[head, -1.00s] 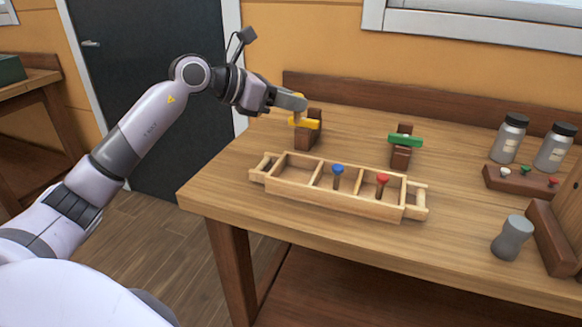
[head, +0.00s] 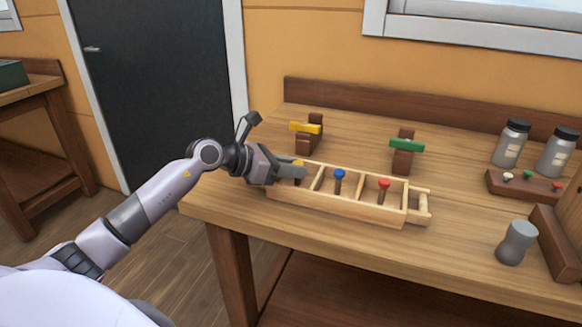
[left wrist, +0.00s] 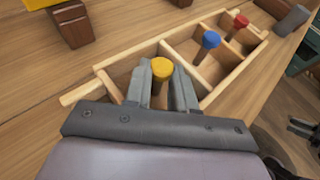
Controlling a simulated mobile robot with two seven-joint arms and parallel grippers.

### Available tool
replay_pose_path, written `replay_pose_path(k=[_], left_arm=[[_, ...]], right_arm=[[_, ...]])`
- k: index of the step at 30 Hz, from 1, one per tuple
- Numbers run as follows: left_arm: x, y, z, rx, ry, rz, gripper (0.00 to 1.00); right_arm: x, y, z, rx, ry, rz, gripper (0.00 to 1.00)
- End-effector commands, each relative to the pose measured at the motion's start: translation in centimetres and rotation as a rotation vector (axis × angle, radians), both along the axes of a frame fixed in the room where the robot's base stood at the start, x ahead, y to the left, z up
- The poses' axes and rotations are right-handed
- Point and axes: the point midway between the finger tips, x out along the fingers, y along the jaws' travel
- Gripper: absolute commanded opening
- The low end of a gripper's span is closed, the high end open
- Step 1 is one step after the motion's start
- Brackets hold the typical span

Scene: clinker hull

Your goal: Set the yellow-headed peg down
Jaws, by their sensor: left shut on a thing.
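The yellow-headed peg (left wrist: 161,69) is upright between the fingers of my left gripper (left wrist: 165,85), which is shut on it, in the left wrist view. In the head view the left gripper (head: 292,172) is at the left end of the wooden tray (head: 345,208), and the peg's yellow head (head: 299,162) just shows. The peg is in or just above the tray's left compartment; whether it touches the floor is hidden. A blue-headed peg (head: 339,176) and a red-headed peg (head: 384,186) stand in the tray's other compartments.
Behind the tray stand a wooden block with a yellow bar (head: 306,128) and one with a green bar (head: 406,146). At right are two jars (head: 511,143), a small peg rack (head: 522,186) and a grey waisted piece (head: 515,242). The table front is clear.

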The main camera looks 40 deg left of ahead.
Motion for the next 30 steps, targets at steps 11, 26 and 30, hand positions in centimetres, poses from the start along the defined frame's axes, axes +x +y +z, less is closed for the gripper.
replay_pose_path(k=[11,26,30], left_arm=[[0.0,0.0,-0.1,0.001,0.000,0.000,0.50],[-1.3,1.0,0.5,0.003,0.001,0.002,0.50],[-3.2,2.1,1.3,0.005,0.003,0.002,0.50]], right_arm=[[0.0,0.0,-0.1,0.001,0.001,-0.001,0.40],[0.1,0.0,-0.1,0.000,-0.004,-0.001,0.40],[0.1,0.0,-0.4,0.001,-0.001,-0.001,0.40]])
